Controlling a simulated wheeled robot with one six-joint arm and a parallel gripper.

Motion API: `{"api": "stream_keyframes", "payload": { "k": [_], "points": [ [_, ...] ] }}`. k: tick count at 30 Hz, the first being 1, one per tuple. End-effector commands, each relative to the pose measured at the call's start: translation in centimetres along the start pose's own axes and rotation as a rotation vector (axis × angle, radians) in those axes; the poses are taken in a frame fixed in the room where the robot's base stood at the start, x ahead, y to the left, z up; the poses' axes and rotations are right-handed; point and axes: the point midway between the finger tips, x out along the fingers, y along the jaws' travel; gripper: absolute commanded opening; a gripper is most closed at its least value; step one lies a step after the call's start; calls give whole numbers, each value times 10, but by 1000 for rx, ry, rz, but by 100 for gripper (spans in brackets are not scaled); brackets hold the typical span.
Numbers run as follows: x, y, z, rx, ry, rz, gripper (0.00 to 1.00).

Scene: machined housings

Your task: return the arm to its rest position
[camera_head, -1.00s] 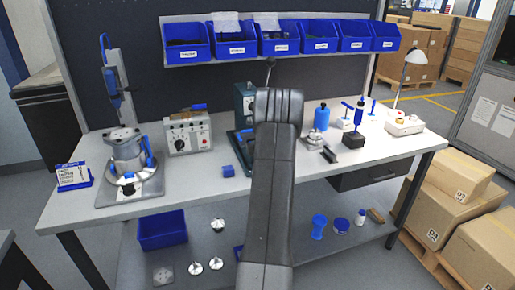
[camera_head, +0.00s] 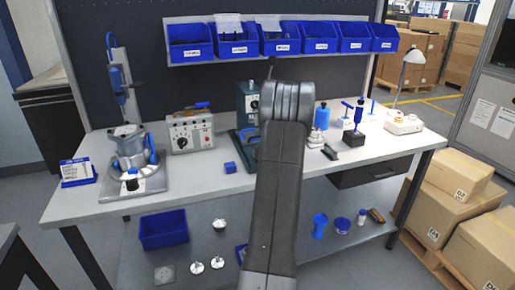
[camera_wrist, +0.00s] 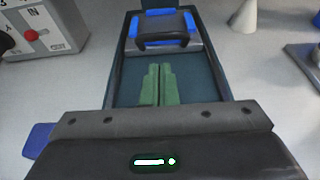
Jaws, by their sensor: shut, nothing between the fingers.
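My arm rises through the middle of the head view, its grey links bent at the top. My gripper is hidden behind the arm there. In the wrist view my gripper (camera_wrist: 159,72) shows as two green fingers side by side, closed together and empty. They point over a dark teal tray-like base (camera_wrist: 118,70) with a black handle (camera_wrist: 163,39) and blue end pieces at its far end. I cannot tell the height of the fingers above it.
Blue bins (camera_head: 188,44) hang behind. Boxes (camera_head: 440,215) stand at right.

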Motion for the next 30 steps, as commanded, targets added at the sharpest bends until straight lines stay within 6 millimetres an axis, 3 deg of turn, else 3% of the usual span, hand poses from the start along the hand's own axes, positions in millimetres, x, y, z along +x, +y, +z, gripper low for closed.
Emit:
{"api": "stream_keyframes", "payload": {
  "k": [6, 12, 20, 30],
  "points": [
    [-42, -1, -4, 0, 4, -1, 0],
    [-65, 0, -4, 1, 5, -1, 0],
    [-72, 0, -4, 1, 6, 0, 0],
    [-65, 0, -4, 1, 7, 1, 0]
  ]
}}
